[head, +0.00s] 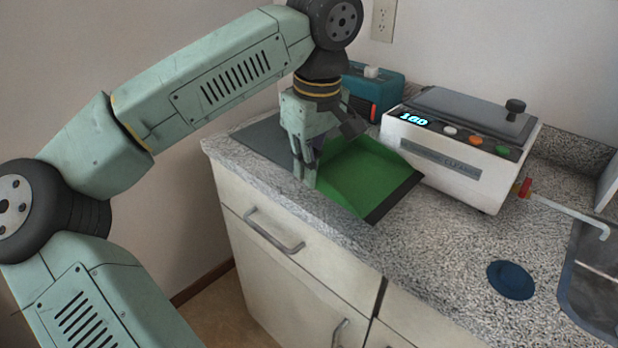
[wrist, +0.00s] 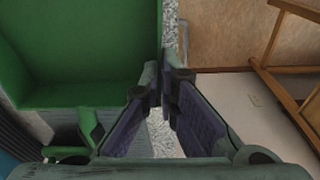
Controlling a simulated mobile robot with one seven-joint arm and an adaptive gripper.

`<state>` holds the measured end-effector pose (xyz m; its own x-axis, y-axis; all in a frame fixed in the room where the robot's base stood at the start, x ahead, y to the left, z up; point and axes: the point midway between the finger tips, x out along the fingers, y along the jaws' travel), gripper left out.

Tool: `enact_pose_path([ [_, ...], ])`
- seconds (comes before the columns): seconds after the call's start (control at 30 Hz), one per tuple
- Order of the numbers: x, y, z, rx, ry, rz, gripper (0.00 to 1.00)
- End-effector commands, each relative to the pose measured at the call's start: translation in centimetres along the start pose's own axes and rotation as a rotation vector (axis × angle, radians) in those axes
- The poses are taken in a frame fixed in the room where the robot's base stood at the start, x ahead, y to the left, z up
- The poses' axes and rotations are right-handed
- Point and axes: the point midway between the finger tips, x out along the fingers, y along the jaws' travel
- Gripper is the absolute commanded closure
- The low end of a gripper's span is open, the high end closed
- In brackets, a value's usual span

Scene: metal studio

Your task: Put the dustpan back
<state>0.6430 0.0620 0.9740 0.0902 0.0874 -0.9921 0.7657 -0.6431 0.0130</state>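The green dustpan (head: 365,175) lies on the speckled counter near its left front edge, its dark lip toward the right. It fills the upper left of the wrist view (wrist: 80,50), where a green handle-like part (wrist: 88,132) shows beside the left finger. My gripper (head: 306,178) points down at the dustpan's left side, close to the counter's front edge. The gripper hides part of the dustpan's left end.
A dark grey flat panel (head: 262,138) lies on the counter's left end. Behind the dustpan stand a teal box (head: 375,92) and a white device (head: 445,150) with a red-valved spout (head: 565,205). A blue disc (head: 511,280) and a sink (head: 598,275) are at right. Counter between is clear.

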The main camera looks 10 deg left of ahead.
Motion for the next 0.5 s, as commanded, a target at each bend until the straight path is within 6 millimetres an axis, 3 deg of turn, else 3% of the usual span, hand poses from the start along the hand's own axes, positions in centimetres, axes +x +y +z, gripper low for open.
enact_pose_path([
  [0.23,3.2,0.2,0.2,0.001,-0.002,0.0,1.0],
  [0.5,3.6,0.2,0.2,0.0,0.0,0.001,1.0],
])
